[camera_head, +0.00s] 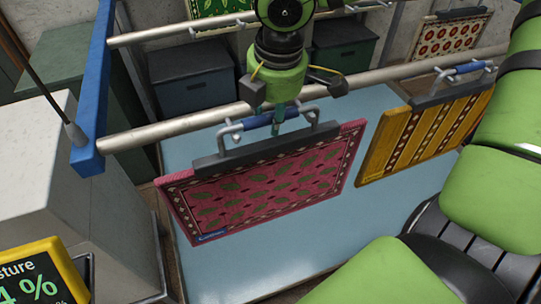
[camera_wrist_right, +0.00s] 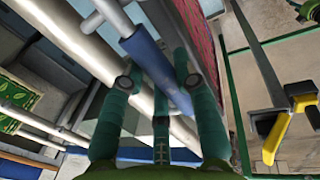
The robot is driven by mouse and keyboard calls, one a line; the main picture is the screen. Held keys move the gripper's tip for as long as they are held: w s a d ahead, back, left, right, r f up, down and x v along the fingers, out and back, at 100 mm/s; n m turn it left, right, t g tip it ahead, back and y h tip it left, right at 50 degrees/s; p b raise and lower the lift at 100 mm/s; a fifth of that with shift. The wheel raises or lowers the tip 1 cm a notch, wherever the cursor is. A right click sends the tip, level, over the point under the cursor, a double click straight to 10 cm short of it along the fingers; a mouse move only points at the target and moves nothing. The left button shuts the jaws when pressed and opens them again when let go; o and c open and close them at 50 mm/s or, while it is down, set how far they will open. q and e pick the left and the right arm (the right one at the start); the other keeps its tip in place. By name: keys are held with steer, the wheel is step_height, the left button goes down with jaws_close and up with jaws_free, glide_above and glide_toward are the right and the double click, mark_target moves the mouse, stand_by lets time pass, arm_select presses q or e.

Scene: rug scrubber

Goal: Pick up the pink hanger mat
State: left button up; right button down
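The pink hanger mat (camera_head: 262,188), with green leaf shapes and a patterned border, hangs from a dark clamp bar with a blue handle (camera_head: 247,123) at the front metal rail. Part of its pink face shows in the right wrist view (camera_wrist_right: 204,45). My right gripper (camera_head: 279,117) points down at the handle from above. In the right wrist view my teal fingers (camera_wrist_right: 158,88) are spread, with the blue handle (camera_wrist_right: 155,66) running between them. I cannot tell whether any finger touches it. My left gripper is in neither view.
A yellow striped hanger mat (camera_head: 425,132) hangs to the right on the same front rail (camera_head: 180,128). A green mat (camera_head: 218,12) and a red dotted mat (camera_head: 452,40) hang behind. A blue post (camera_head: 93,95) and a grey cabinet (camera_head: 100,215) stand at the left.

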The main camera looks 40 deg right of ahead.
steer(key=shift+w+r, duration=0.15)
steer(key=shift+r, duration=1.55)
steer(key=shift+s+a+b, duration=0.25)
steer(key=shift+s+b, duration=0.2)
steer(key=shift+s, duration=0.5)
arm_select(q)
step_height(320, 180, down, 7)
steer(key=b, duration=0.6)
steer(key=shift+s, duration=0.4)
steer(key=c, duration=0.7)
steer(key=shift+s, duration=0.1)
arm_select(e)
steer(key=s+a, duration=0.4)
steer(key=s, duration=1.1)
steer(key=shift+s, duration=0.3)
